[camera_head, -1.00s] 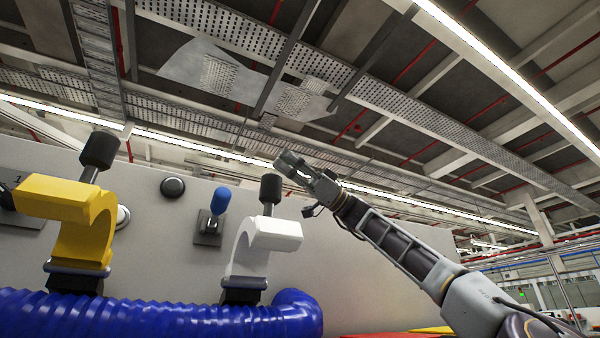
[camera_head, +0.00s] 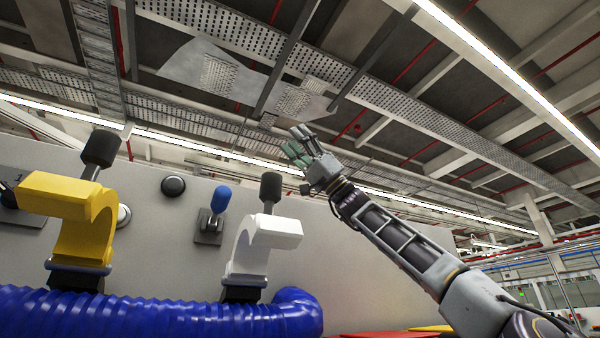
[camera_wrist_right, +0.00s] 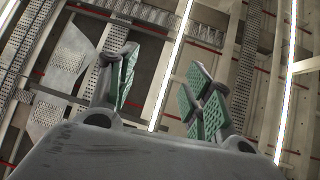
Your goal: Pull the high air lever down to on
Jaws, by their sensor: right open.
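On the pale panel (camera_head: 330,240) a small lever with a blue tip (camera_head: 220,199) stands up from a grey plate (camera_head: 208,229). A white curved handle (camera_head: 258,243) and a yellow curved handle (camera_head: 75,215) stand to its right and left. A black knob on a rod (camera_head: 270,187) rises behind the white handle, another (camera_head: 100,148) behind the yellow one. No label shows which is the high air lever. My right gripper (camera_head: 298,145) is open, empty, above and right of the white handle's knob, fingers pointing up. Its green-padded fingers (camera_wrist_right: 165,85) are apart. My left gripper is out of view.
A thick blue ribbed hose (camera_head: 160,315) runs along the bottom left. A round black button (camera_head: 173,186) sits on the panel. Red and yellow pieces (camera_head: 430,331) show at the bottom. The space around my right gripper is clear, with the ceiling far above.

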